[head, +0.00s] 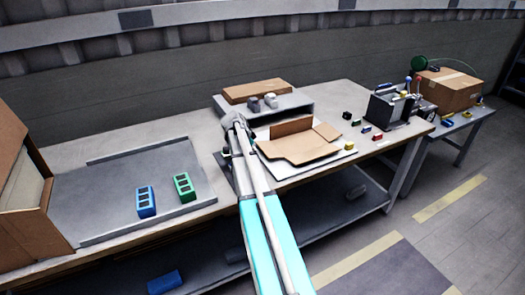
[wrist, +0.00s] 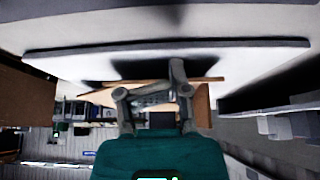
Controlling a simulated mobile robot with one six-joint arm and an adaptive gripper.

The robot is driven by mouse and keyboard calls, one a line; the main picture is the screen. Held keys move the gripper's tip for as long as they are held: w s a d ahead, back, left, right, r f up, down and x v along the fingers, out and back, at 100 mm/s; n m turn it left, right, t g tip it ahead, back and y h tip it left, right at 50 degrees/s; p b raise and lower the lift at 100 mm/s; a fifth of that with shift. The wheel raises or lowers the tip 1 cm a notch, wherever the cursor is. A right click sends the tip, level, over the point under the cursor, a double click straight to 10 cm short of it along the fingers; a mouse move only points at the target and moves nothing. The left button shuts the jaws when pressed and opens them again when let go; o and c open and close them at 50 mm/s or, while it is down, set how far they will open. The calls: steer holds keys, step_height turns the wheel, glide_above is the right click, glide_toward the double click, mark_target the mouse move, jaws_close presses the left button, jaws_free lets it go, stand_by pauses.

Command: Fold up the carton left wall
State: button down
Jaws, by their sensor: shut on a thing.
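The carton (head: 297,146) is a partly folded brown cardboard sheet on a white board on the workbench. Its back wall (head: 291,127) stands up, and a flap at the right lies low. Its left side is partly hidden by my arm. In the wrist view, my gripper (wrist: 153,92) has its two fingers at a brown cardboard edge (wrist: 210,80), which I take to be the carton left wall. The gripper is shut on it. The exact contact is dark and hard to see. In the head view, the fingers are hidden behind my arm links.
A grey shelf with a brown box (head: 256,91) stands behind the carton. Small coloured parts and a grey holder (head: 390,107) are at right. A large carton (head: 20,190) stands far left.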

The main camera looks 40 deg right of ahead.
steer(key=shift+s+d, duration=0.1)
steer(key=shift+s, duration=0.6)
steer(key=shift+f, duration=0.15)
steer(key=shift+f+b, duration=0.4)
steer(key=shift+b, duration=0.15)
